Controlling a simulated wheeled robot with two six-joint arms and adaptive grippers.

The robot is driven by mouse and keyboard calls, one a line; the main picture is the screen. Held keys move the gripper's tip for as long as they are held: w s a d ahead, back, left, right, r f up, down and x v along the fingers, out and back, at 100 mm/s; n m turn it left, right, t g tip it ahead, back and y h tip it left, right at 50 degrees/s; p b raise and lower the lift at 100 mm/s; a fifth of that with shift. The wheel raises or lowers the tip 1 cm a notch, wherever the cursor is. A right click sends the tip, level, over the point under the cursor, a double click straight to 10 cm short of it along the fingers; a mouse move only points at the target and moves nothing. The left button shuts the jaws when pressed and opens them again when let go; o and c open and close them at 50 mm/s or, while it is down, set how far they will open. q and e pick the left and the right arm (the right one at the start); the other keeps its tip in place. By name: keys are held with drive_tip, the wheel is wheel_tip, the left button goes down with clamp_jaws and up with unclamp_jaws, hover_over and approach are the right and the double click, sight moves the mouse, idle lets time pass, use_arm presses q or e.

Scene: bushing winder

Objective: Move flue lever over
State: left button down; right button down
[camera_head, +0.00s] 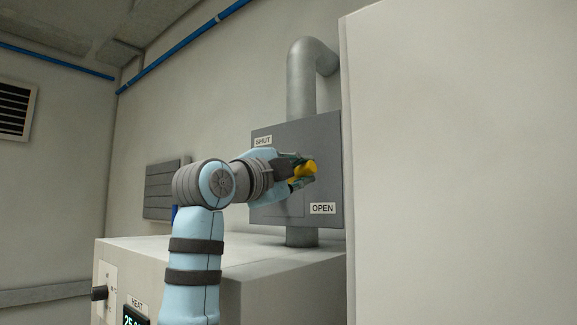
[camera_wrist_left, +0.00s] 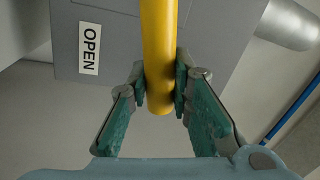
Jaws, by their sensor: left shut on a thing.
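The flue lever is a yellow bar (camera_head: 304,170) on a grey plate (camera_head: 327,150) marked SHUT at upper left and OPEN at lower right. In the head view much of the lever is hidden by my left gripper (camera_head: 298,169). In the left wrist view the yellow lever (camera_wrist_left: 158,50) runs down from the top edge, and its rounded end sits between the green-padded fingers of my left gripper (camera_wrist_left: 160,88), which is shut on it. The OPEN label (camera_wrist_left: 89,48) shows left of the lever there. My right gripper is not in view.
A grey flue pipe (camera_head: 302,80) rises behind the plate and bends at the top. The plate stands above a pale cabinet (camera_head: 130,248) with a HEAT display and a black knob (camera_head: 99,293). A large pale panel (camera_head: 460,160) blocks the right side.

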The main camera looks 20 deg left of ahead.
use_arm(q)
drive_tip(key=shift+f+m, duration=0.5)
drive_tip(key=shift+m, duration=0.2)
drive_tip(key=c, duration=1.7)
unclamp_jaws()
drive_tip(key=shift+o, duration=1.3)
drive_tip(key=shift+w+d, duration=0.1)
drive_tip(key=shift+w, duration=0.05)
drive_tip(key=shift+w+f, duration=0.15)
drive_tip(key=shift+w, duration=0.05)
drive_tip(key=shift+s, duration=0.3)
drive_tip(key=v, duration=1.1)
drive_tip(key=shift+s+a, duration=0.2)
drive_tip(key=shift+a, duration=0.05)
